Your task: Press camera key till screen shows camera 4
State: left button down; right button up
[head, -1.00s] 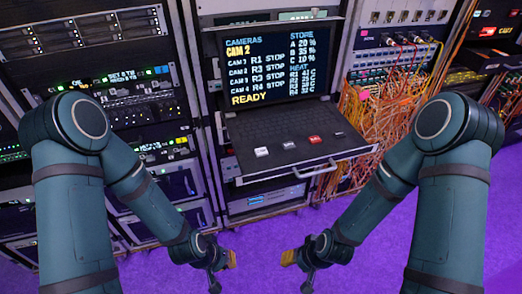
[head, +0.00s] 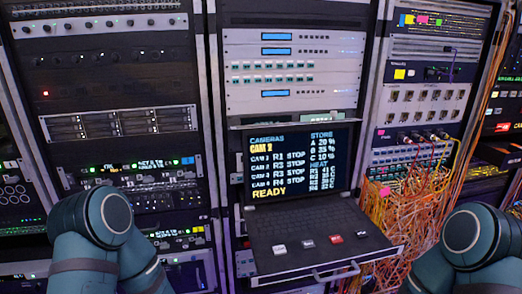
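The screen (head: 300,163) stands up at the back of a pulled-out console drawer. It shows "CAMERAS" with a yellow line under it that seems to read CAM 2. Below are several camera rows marked STOP and a yellow READY. On the drawer's keyboard deck (head: 318,220), along its front, sit a white key (head: 279,249), a dark key (head: 307,242), a red key (head: 335,238) and another dark key (head: 361,234). Their labels are too small to read, so I cannot tell which is the camera key. Both my grippers are below the picture; only my upper arms show.
A metal handle (head: 336,273) runs along the drawer's front edge. Orange cables (head: 412,213) hang in a tangle just right of the drawer. Equipment racks stand on both sides, with a white rack unit (head: 292,70) above the screen.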

grip_shut()
dwell(1.3)
